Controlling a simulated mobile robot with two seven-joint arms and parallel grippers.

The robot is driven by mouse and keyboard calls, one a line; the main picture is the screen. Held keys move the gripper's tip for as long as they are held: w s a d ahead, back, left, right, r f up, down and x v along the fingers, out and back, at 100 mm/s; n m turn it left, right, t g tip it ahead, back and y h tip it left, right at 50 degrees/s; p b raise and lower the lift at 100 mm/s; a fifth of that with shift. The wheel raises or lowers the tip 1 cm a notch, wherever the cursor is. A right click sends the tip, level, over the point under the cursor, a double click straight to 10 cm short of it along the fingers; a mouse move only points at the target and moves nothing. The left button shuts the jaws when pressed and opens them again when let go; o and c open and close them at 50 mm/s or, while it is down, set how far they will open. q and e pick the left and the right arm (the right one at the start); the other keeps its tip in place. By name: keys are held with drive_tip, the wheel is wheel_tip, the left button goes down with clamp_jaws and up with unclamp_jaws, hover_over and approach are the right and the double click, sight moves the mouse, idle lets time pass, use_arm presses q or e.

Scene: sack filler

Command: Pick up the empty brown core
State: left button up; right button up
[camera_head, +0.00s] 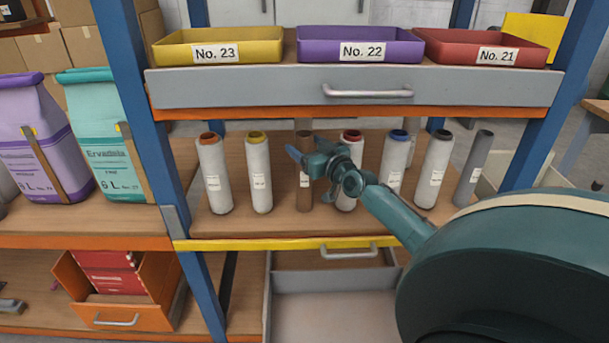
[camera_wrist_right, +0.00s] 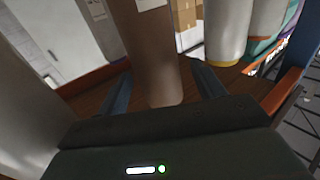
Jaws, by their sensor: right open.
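The brown core (camera_head: 304,185) stands upright on the middle shelf in the head view, third from the left in a row of rolls. Its upper part is partly hidden by my gripper. My right gripper (camera_head: 297,152) reaches in from the right at the height of the core's upper half. In the right wrist view the brown core (camera_wrist_right: 152,60) stands between the two open fingers of the right gripper (camera_wrist_right: 162,88). I cannot tell whether either finger touches it. My left gripper is not in view.
White rolls with coloured ends stand on both sides, one with a yellow end (camera_head: 259,175) to the left and one with a red end (camera_head: 350,150) partly behind my arm. A grey core (camera_head: 474,170) stands at the right end. A grey drawer (camera_head: 250,88) hangs above; an open drawer (camera_head: 335,277) is below.

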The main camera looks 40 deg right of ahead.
drive_tip(key=shift+w+d+b, duration=0.2)
drive_tip(key=shift+w+b, duration=0.15)
drive_tip(key=shift+w, duration=1.15)
drive_tip(key=shift+c, duration=0.6)
drive_tip(key=c, duration=1.2)
